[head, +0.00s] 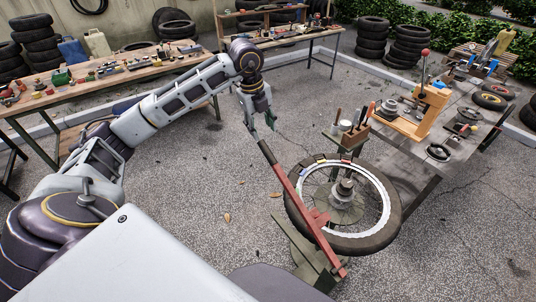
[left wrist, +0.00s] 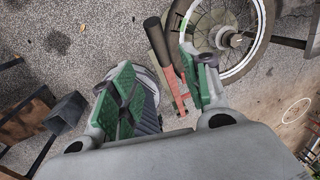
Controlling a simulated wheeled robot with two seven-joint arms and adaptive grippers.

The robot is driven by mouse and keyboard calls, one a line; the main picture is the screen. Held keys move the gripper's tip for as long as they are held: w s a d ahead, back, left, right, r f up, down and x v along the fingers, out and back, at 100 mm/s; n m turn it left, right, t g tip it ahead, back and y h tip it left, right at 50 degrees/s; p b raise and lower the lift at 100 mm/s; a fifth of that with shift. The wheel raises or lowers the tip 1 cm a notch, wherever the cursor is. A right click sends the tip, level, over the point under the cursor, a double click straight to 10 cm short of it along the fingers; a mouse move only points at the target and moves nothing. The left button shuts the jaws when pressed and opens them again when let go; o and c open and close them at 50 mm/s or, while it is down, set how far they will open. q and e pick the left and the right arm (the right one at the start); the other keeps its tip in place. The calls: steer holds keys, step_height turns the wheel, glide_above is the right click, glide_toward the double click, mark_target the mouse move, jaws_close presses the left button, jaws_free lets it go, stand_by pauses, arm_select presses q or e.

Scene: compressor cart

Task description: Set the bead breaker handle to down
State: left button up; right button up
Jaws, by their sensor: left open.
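The bead breaker handle is a long red bar (head: 290,190) with a black grip (head: 266,152) at its upper end. It slants from the grip down to the lower right, passing in front of the wheel (head: 376,236). My left gripper (head: 261,124) is just above the grip end, open and empty. In the left wrist view, the black grip (left wrist: 157,40) and the red bar show beyond and between the open green-padded fingers (left wrist: 157,65). I cannot tell whether a finger touches the grip. My right gripper is not in view.
The wheel lies on a stand with a tool holder (head: 348,136) behind it. A workbench (head: 420,160) with an orange press stands at right. A long table (head: 100,85) with small parts is at back left. Stacked tyres (head: 372,38) stand behind. Open pavement lies between.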

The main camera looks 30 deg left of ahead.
mark_target(267, 151)
arm_select(q)
steer(key=shift+f, duration=0.1)
steer(key=shift+w+d+f+p, duration=0.2)
steer(key=shift+w+f+p, duration=0.15)
steer(key=shift+f, duration=1.9)
steer(key=shift+w+d+f+p, duration=0.15)
steer(key=shift+w+f+p, duration=0.25)
steer(key=shift+f, duration=1.8)
steer(key=shift+w+d+f+p, duration=0.2)
steer(key=shift+w+f+p, duration=0.15)
steer(key=shift+f, duration=1.9)
jaws_close()
